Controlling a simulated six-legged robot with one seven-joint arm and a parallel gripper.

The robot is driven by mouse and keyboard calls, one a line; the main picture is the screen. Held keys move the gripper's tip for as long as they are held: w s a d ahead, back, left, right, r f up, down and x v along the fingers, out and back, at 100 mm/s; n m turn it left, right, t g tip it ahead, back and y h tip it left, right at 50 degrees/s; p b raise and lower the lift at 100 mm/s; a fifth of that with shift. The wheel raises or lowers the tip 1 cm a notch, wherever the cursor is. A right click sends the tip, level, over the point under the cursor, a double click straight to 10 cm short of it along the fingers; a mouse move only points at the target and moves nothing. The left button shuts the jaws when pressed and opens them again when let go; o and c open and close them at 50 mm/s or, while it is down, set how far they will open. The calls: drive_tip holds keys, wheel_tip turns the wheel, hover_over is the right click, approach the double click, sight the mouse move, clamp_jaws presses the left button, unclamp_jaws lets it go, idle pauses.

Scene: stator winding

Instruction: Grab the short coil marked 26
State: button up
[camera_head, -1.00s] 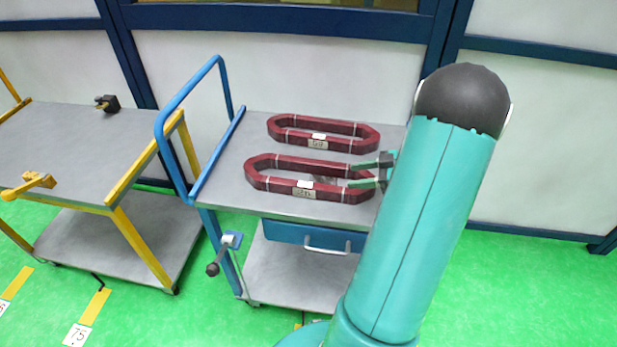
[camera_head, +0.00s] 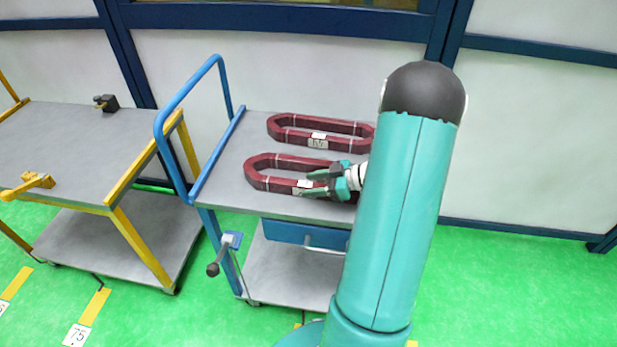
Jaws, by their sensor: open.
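Two dark red, elongated coils lie on the grey top of a blue-framed cart (camera_head: 222,180). The rear coil (camera_head: 283,133) has a white label on its near side, too small to read surely. The front coil (camera_head: 262,180) also has a label on its near side, now partly covered by my gripper (camera_head: 308,184). I cannot tell from the labels which coil is 26. My gripper is open, its green-grey fingers pointing left at the front coil's near side, around its label. Whether the fingers touch the coil is unclear. My arm hides the right end of the front coil.
A yellow-framed cart (camera_head: 85,140) stands at the left, with a dark clamp (camera_head: 107,103) and a yellow clamp (camera_head: 33,181) on it. A blue side handle (camera_head: 160,120) rises at the blue cart's left end. A white wall panel is behind.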

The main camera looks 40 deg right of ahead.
clamp_jaws()
drive_tip(key=shift+r, duration=0.1)
idle(0.3)
